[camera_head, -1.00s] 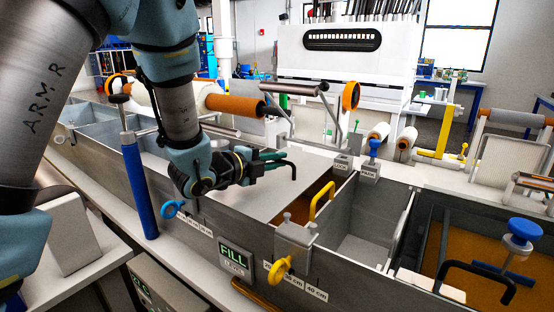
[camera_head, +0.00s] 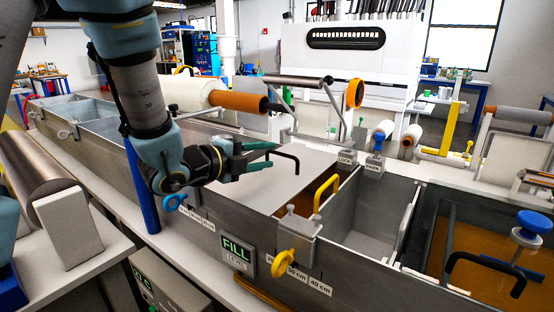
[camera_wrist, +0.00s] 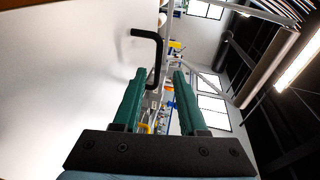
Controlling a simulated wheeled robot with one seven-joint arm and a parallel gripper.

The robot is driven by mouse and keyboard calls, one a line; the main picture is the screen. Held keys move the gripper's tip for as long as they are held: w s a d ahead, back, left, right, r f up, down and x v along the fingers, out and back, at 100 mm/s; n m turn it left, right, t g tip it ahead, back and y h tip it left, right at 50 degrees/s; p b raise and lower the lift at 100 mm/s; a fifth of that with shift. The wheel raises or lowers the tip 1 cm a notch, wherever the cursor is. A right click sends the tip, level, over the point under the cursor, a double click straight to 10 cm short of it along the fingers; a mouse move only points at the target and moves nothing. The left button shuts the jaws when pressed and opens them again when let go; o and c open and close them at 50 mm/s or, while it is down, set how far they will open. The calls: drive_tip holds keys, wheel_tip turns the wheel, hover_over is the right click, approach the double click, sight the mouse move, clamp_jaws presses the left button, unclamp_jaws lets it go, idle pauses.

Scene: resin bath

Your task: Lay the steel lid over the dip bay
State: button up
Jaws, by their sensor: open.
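The steel lid (camera_head: 255,195) is a flat grey plate with a black bent handle (camera_head: 290,157). In the head view it lies flat across the trough, left of the yellow handle. An amber strip (camera_head: 322,205) of the bay shows beside its right edge. In the wrist view the lid (camera_wrist: 65,80) fills the left side, and its handle (camera_wrist: 157,50) stands just beyond the fingertips. My gripper (camera_head: 273,156) is over the lid close to the handle, its green fingers (camera_wrist: 160,75) apart. I cannot tell whether they touch the handle. Which bay is the dip bay is unclear.
A yellow handle (camera_head: 325,190) and a yellow-knobbed clamp (camera_head: 292,250) stand right of the lid. An empty grey bay (camera_head: 370,225) and an amber bay (camera_head: 470,240) lie farther right. A blue post (camera_head: 143,190) rises at the trough's front. An orange-ended roller (camera_head: 237,101) is behind.

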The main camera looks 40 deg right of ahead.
sight(242, 187)
drive_tip(key=b+v, duration=0.1)
drive_tip(key=v, duration=0.5)
drive_tip(key=shift+a, duration=0.2)
